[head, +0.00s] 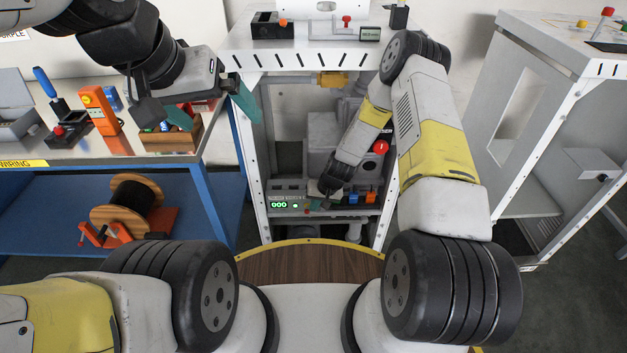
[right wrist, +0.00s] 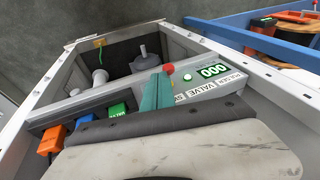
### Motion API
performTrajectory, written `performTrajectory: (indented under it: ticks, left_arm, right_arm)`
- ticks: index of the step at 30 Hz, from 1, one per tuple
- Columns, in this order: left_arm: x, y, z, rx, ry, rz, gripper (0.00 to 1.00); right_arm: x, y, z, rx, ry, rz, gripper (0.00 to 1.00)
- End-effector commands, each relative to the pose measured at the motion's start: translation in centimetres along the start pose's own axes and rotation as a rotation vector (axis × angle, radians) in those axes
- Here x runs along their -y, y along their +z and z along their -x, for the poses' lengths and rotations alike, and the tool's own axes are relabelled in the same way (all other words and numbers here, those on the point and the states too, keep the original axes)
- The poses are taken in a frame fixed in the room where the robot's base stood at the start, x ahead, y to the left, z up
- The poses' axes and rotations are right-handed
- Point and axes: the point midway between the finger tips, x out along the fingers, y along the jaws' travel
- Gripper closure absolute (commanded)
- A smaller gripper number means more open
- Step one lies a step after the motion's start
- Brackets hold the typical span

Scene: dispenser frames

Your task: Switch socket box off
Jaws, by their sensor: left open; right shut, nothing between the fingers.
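The shelf panel inside the white frame carries a lit green 000 display (right wrist: 212,71), also seen in the head view (head: 279,205). Beside it are a round green button (right wrist: 187,77) and a red-tipped knob (right wrist: 168,69). A row of coloured sockets shows green (right wrist: 118,110), blue (right wrist: 84,122) and orange (right wrist: 52,138). I cannot tell which part is the socket box's switch. My right gripper (head: 318,203) is shut and empty at the panel; its teal finger (right wrist: 155,92) covers part of it beside the knob. Contact is unclear. My left gripper (head: 210,110) is open and empty above the workbench's right end.
The white frame (head: 257,160) has posts on both sides of the panel. A red button (head: 381,146) shows above the shelf. A blue bench (head: 215,185) with a cable reel (head: 128,200) stands left. Another white frame (head: 545,145) stands right.

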Motion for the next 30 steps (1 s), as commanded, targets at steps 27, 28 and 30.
performTrajectory:
  ticks: [27,28,30]
  left_arm:
    - [0.0,0.0,0.0,0.000,0.000,0.000,0.00]
    - [0.0,0.0,0.0,0.000,0.000,0.000,0.00]
    - [0.0,0.0,0.0,0.000,0.000,0.000,0.00]
  right_arm:
    - [-0.7,2.0,-2.4,-0.109,0.000,0.034,1.00]
    - [-0.7,2.0,-2.4,-0.109,0.000,0.034,1.00]
    - [-0.7,1.9,-2.3,-0.109,0.000,0.034,1.00]
